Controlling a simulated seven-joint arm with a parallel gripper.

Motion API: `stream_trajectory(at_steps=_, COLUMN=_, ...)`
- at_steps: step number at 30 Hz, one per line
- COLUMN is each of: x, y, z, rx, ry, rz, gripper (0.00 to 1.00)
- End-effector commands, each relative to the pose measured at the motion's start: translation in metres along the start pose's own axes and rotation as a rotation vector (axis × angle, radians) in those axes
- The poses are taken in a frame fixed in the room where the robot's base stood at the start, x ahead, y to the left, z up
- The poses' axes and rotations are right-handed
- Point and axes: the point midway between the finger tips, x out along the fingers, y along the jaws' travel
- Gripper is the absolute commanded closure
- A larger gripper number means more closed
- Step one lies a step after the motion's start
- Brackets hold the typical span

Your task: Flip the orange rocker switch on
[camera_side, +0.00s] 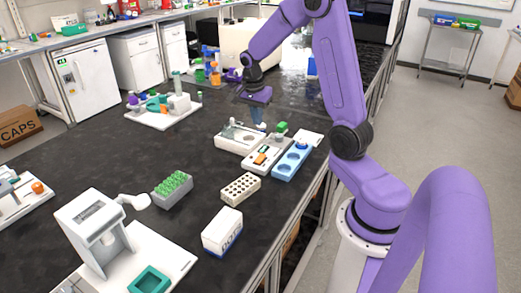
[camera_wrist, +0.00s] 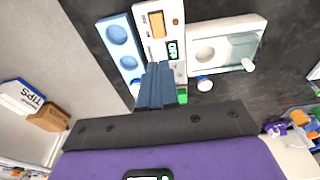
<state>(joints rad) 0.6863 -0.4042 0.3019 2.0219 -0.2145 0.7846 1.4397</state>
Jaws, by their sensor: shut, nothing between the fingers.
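The orange rocker switch (camera_side: 260,158) sits on top of a white device (camera_side: 250,165) on the black bench. In the wrist view the switch (camera_wrist: 157,24) shows as an orange rectangle near the top, beside a small dark display (camera_wrist: 176,50) whose text is too small to read surely. My gripper (camera_side: 262,125) is shut and empty, pointing down above the bench beyond the switch. In the wrist view its blue fingertips (camera_wrist: 160,66) are together, below the switch in the picture and apart from it. Which way the rocker is tilted I cannot tell.
A blue tray with round wells (camera_side: 283,175) stands beside the device on one side, a white unit with a clear lid (camera_side: 226,145) on the other. A green block (camera_side: 281,126) is at the device's far end. A beige rack (camera_side: 240,188) stands nearer the camera.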

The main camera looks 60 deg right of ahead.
Motion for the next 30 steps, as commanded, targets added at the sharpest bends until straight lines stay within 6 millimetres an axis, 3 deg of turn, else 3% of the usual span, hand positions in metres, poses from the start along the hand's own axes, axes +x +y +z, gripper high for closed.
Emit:
stream_trajectory(at_steps=5, x=0.013, y=0.001, z=0.000, rx=0.000, ry=-0.001, rz=0.004, gripper=1.00)
stream_trajectory(at_steps=21, x=0.102, y=0.001, z=0.000, rx=-0.002, ry=-0.002, rz=0.005, gripper=1.00)
stream_trajectory(at_steps=30, x=0.134, y=0.001, z=0.001, rx=-0.002, ry=-0.001, rz=0.003, gripper=1.00)
